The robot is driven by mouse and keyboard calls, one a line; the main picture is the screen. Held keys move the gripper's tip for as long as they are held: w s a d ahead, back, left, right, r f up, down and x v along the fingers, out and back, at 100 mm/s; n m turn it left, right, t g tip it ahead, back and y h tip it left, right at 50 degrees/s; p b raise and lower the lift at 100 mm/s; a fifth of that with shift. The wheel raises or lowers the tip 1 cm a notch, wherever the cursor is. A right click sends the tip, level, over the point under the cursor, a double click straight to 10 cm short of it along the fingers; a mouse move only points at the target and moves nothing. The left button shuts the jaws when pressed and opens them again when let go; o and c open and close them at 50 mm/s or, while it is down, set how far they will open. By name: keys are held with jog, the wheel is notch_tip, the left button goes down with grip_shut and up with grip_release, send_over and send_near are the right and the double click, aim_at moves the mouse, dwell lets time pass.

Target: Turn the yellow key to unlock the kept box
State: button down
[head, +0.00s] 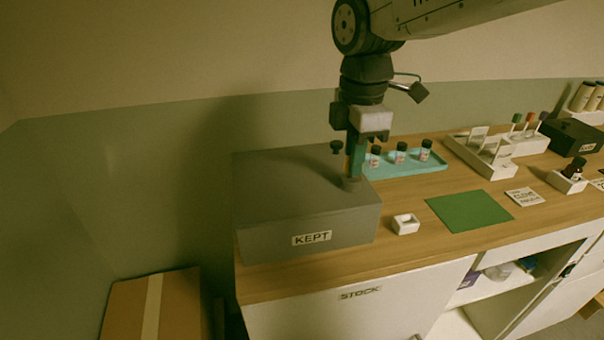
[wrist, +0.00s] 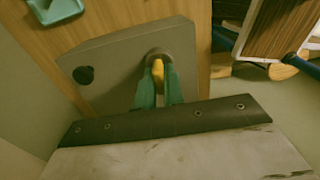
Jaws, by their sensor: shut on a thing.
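The kept box (head: 270,200) is a grey closed box with a KEPT label on its front, at the left end of the counter. The yellow key (wrist: 158,73) shows in the wrist view, at a round grey lock collar (wrist: 160,56) on the box lid. My gripper (head: 355,172) points down over the lid's right side. In the wrist view its green fingers (wrist: 159,84) are shut on the key. The key is hidden behind the fingers in the head view. A black knob (head: 336,146) stands on the lid to the left of my gripper.
A teal tray (head: 405,168) with several small bottles lies behind the box's right side. A small white holder (head: 405,224) and a green mat (head: 468,211) are to the right. A cardboard box (head: 125,308) stands on the floor at left.

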jog(key=m, duration=0.9)
jog(key=shift+m, duration=0.3)
jog(key=m, duration=0.4)
jog(key=shift+m, duration=0.3)
jog(key=m, duration=0.3)
jog(key=shift+m, duration=0.3)
jog(key=c, duration=1.5)
grip_release()
jog(key=shift+r, duration=3.5)
